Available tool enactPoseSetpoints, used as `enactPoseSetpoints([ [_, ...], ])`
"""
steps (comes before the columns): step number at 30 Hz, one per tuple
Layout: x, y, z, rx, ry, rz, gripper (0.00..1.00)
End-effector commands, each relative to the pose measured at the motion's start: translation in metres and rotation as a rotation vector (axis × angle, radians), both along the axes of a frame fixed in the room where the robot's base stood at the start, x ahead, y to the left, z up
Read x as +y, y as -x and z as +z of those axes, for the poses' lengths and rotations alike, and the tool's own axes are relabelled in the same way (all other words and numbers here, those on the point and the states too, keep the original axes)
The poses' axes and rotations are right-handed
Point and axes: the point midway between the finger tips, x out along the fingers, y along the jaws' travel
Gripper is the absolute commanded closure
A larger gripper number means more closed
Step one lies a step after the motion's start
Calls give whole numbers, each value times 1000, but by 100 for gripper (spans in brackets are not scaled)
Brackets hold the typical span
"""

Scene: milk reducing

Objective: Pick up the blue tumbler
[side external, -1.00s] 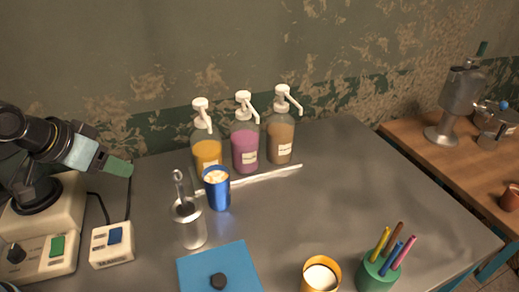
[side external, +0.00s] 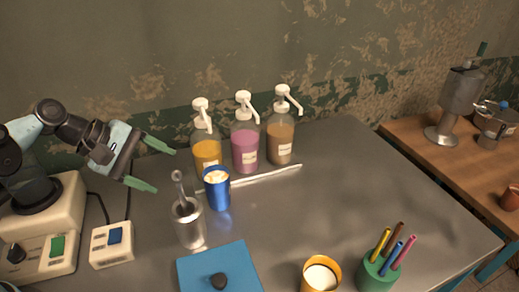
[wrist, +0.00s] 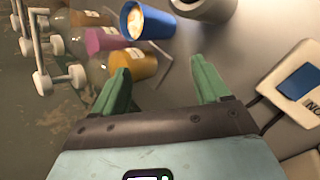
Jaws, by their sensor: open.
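The blue tumbler (side external: 217,190) stands upright on the grey table, just in front of the pump bottles, with something pale and lumpy inside it. In the wrist view the blue tumbler (wrist: 147,22) shows at the top, ahead of the fingertips. My gripper (side external: 158,166) is open and empty, with green fingers, to the left of the tumbler and apart from it. In the wrist view my gripper (wrist: 158,72) has its two fingers spread, with nothing between them.
A clear glass with a stirring tool (side external: 188,222) stands close to the tumbler, front left. Pump bottles (side external: 245,145) stand behind it. A blue mat (side external: 215,268), an orange cup (side external: 321,274), a green pen holder (side external: 375,275) and a switch box (side external: 111,244) lie around. The table's right side is clear.

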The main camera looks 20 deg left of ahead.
Motion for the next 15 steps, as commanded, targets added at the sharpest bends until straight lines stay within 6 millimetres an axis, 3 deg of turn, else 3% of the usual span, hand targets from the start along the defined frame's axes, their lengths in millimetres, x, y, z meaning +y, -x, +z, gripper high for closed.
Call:
enactPoseSetpoints([
  [3, -8, -13, -3, 144, 279, 183, 25],
  [7, -14, -21, -3, 287, 522, 320, 25],
  [15, -21, -27, -3, 424, 722, 420, 25],
])
